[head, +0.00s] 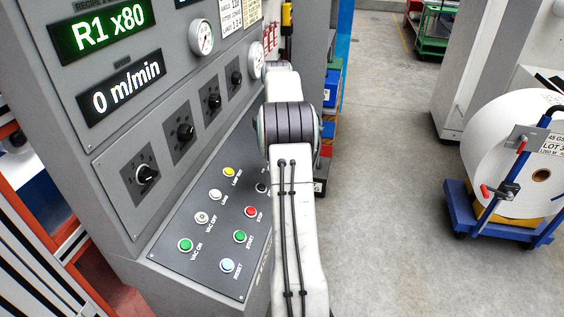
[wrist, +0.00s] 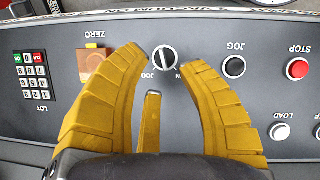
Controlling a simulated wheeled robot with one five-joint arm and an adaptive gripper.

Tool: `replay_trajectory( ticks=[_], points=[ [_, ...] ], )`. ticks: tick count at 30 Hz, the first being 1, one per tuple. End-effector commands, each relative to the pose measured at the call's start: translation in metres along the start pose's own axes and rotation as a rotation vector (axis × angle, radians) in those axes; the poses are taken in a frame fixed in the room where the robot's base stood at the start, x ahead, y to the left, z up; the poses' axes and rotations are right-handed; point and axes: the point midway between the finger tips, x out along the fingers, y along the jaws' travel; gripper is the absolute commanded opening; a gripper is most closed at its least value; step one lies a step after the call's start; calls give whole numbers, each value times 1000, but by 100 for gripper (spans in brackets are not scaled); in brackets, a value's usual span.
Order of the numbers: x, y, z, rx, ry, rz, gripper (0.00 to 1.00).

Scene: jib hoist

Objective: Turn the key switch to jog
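Which label the bar marks is unclear. My gripper (wrist: 163,58) has its yellow fingers spread wide, one tip either side of the switch. Contact cannot be judged. A narrow yellow piece with a dark tip (wrist: 152,121) stands between the fingers, below the switch. In the head view my arm hides gripper and switch.
Right of the switch are a black JOG button (wrist: 234,67), a red STOP button (wrist: 297,68) and a white LOAD button (wrist: 279,131). A keypad (wrist: 31,82) and an orange-brown block (wrist: 95,66) are at left. A paper roll (head: 515,150) on a blue cart stands across open floor.

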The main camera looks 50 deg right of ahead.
Motion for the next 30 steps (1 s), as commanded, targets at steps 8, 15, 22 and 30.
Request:
replay_trajectory(
  ticks=[8,15,22,30],
  points=[
    [33,0,1,2,0,-2,35],
    [49,0,1,2,0,0,35],
    [52,0,1,2,0,1,35],
    [51,0,1,2,0,1,27]
  ],
)
